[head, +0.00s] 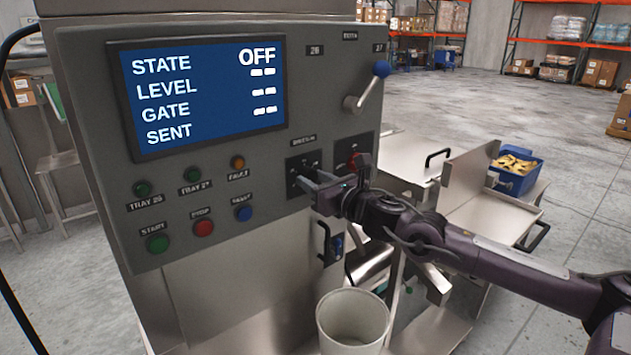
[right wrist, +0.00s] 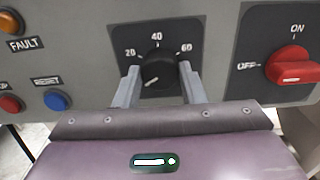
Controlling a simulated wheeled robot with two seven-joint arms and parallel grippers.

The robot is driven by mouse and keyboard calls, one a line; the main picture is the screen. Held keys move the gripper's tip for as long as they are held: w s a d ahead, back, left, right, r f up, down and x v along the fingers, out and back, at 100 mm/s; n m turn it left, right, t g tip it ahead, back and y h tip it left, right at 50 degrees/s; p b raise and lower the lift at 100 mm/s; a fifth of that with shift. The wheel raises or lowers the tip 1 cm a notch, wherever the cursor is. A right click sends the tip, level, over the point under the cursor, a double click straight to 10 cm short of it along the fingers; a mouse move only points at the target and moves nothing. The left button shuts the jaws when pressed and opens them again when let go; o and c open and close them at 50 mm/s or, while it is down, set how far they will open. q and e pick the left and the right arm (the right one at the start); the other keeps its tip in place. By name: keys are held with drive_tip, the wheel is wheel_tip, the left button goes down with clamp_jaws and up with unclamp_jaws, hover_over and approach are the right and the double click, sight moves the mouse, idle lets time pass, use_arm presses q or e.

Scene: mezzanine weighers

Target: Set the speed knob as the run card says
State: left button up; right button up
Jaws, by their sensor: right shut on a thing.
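The black speed knob (right wrist: 160,70) sits on a dark plate marked 20, 40 and 60 in the right wrist view. Its white mark points to the lower left, below the 20. My right gripper (right wrist: 158,88) is shut on the knob, one finger on each side. In the head view my right gripper (head: 312,188) reaches the panel from the right and mostly hides the knob. The display (head: 203,95) reads STATE OFF, with dashes for the values under it. I see no run card that I can read. My left gripper is not in view.
A red OFF/ON switch (right wrist: 290,67) sits close right of the knob. A blue-balled lever (head: 367,88) stands above. START (head: 158,243), red (head: 203,228) and blue (head: 243,213) buttons lie left. A pale bucket (head: 352,322) stands below; a blue crate (head: 515,178) is farther right.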

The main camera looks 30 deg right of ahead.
drive_tip(key=m+b, duration=0.1)
drive_tip(key=m, duration=0.2)
drive_tip(key=shift+f, duration=0.1)
drive_tip(key=m+b, duration=0.1)
drive_tip(key=m, duration=0.4)
drive_tip(key=shift+m, duration=0.3)
drive_tip(key=m, duration=0.3)
drive_tip(key=shift+m, duration=0.4)
drive_tip(key=m, duration=0.2)
drive_tip(key=shift+m, duration=0.3)
drive_tip(key=m, duration=0.2)
drive_tip(key=shift+m+p, duration=0.4)
drive_tip(key=m+p, duration=0.2)
drive_tip(key=m, duration=0.4)
drive_tip(key=shift+p, duration=0.3)
